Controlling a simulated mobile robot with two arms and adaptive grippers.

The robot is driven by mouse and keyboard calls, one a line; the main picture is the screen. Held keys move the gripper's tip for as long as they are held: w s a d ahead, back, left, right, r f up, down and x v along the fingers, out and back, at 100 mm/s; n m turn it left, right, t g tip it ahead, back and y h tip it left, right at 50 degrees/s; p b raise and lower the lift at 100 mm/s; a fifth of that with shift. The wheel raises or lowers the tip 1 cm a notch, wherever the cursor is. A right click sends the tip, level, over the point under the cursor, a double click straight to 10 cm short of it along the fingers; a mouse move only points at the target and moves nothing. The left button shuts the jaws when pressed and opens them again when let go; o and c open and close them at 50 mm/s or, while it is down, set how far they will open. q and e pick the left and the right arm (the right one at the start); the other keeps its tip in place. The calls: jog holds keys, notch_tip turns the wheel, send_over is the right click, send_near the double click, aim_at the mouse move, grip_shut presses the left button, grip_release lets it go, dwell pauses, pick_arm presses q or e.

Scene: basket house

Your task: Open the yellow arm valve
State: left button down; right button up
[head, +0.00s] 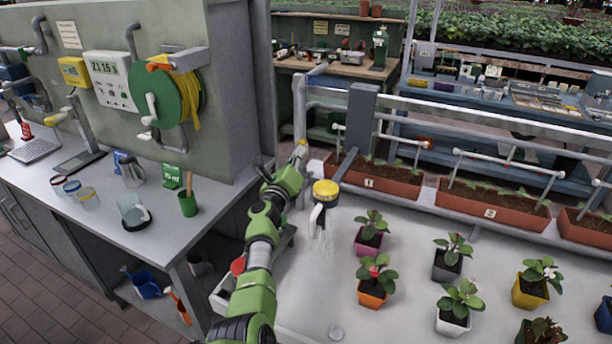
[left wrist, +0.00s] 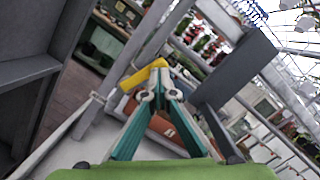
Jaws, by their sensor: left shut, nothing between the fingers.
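The yellow arm valve (head: 301,147) sits on the grey pipe at the near corner of the planting bench, small and partly hidden in the head view. In the left wrist view its yellow arm (left wrist: 138,79) lies just beyond and to the left of my fingertips. My left gripper (head: 299,160) is right by the valve, with its fingers shut together at the tips and nothing between them. The closed fingertips (left wrist: 162,92) show in the left wrist view; I cannot tell whether they touch the yellow arm. My right gripper is not in view.
A yellow-topped shower head (head: 325,190) hangs close to the right of my gripper, with pale streaks beneath it. Several potted plants stand on the white table (head: 300,290). Planter boxes (head: 385,180) line the rail behind. A grey counter (head: 100,200) is at left.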

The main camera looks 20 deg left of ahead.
pick_arm(q)
jog(key=shift+a+r, duration=0.15)
jog(key=shift+r, duration=0.2)
jog(key=shift+w+r, duration=0.1)
dwell(1.1)
